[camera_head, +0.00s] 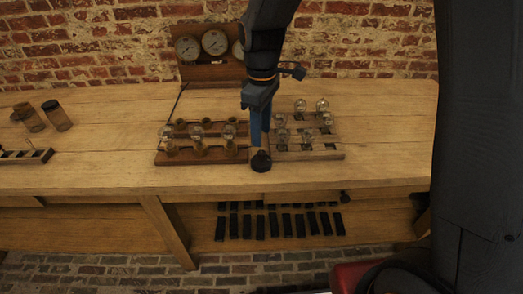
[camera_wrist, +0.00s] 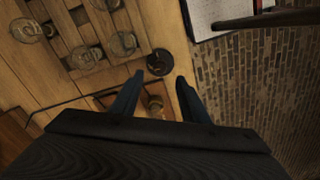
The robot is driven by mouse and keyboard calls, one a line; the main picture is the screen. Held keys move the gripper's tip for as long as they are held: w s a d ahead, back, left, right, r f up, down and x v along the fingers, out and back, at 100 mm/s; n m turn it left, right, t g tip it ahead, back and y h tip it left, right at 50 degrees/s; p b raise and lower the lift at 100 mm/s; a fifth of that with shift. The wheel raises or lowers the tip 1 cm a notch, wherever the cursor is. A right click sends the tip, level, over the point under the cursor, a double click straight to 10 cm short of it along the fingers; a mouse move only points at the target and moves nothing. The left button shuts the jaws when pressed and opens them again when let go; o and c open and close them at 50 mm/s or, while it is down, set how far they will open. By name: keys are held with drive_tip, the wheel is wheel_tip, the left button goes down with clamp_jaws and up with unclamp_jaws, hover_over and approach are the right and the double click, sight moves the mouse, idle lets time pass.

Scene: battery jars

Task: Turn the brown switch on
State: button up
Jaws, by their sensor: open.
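A small dark round fitting (camera_head: 260,161) sits at the table's front edge, between two boards of glass bulbs. It looks like a switch, dark brown or black; I cannot tell whether it is on or off. My gripper (camera_head: 261,142) points down just above and behind it, its blue fingers partly overlapping in this view. In the wrist view, the fitting (camera_wrist: 160,62) lies just beyond the fingertips, in line with the gap between them. My gripper (camera_wrist: 160,77) is open, with nothing held between the fingers.
The left bulb board (camera_head: 185,158) and right bulb board (camera_head: 330,155) stand close on both sides. Gauges (camera_head: 215,43) stand on a panel behind. Two jars (camera_head: 57,116) are at the far left. Black blocks (camera_head: 280,222) lie on the shelf below. The table's right side is clear.

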sight(262, 153)
drive_tip(key=shift+s+f+p, duration=0.1)
drive_tip(key=shift+f+p, duration=0.45)
drive_tip(key=shift+f, duration=2.95)
clamp_jaws()
